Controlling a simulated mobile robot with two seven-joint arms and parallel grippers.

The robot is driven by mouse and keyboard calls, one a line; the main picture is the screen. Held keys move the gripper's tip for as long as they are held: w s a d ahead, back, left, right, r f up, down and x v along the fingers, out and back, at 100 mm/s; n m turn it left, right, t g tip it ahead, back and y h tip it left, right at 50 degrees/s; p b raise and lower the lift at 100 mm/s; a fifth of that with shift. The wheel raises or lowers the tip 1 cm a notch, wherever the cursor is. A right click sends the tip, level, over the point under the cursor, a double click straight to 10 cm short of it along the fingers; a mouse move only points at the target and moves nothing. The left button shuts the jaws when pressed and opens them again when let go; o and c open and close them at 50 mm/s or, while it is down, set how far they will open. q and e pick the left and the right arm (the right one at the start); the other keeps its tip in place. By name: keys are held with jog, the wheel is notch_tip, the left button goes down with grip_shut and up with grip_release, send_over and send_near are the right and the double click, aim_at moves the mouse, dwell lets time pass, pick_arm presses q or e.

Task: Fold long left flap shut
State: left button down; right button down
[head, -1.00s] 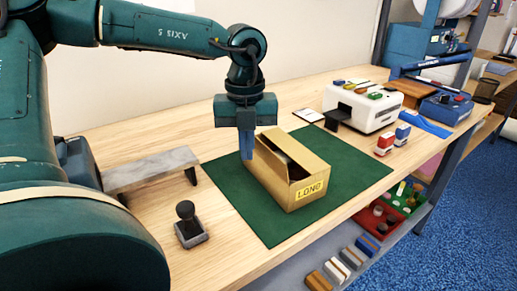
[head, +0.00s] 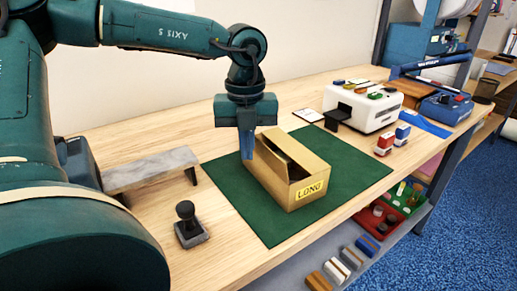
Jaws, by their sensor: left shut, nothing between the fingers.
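An open brown carton (head: 272,182) with a yellow LONG label on its near end sits on the green mat (head: 330,214). Its long flaps lean over the top, and a dark gap shows between them. The long left flap (head: 273,158) slopes inward along the left side. My left gripper (head: 247,157) points down with its blue fingers together and empty, at the carton's far left corner. I cannot tell whether the fingers touch the carton or flap. My right gripper is not in view.
A grey raised slab (head: 150,169) and a dark stamp (head: 188,222) stand left of the mat. A white machine (head: 362,106), small red and blue stamps (head: 385,144) and a blue device (head: 446,108) stand to the right. The mat's front part is clear.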

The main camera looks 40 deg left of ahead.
pick_arm(q)
jog(key=shift+w, duration=0.1)
jog(key=shift+w+d, duration=0.2)
jog(key=shift+w, duration=0.3)
jog(key=shift+w+d, duration=0.2)
jog(key=shift+w, duration=0.3)
jog(key=shift+w+b, duration=0.15)
jog(key=shift+b, duration=0.15)
jog(key=shift+w+d, duration=0.2)
jog(key=shift+w, duration=0.3)
jog(key=shift+w+d, duration=0.2)
jog(key=shift+w, duration=0.25)
jog(key=shift+w+f, duration=0.1)
notch_tip(320, 180, up, 7)
jog(key=p, duration=0.3)
jog(key=shift+w+d+f, duration=0.15)
jog(key=shift+w, duration=0.2)
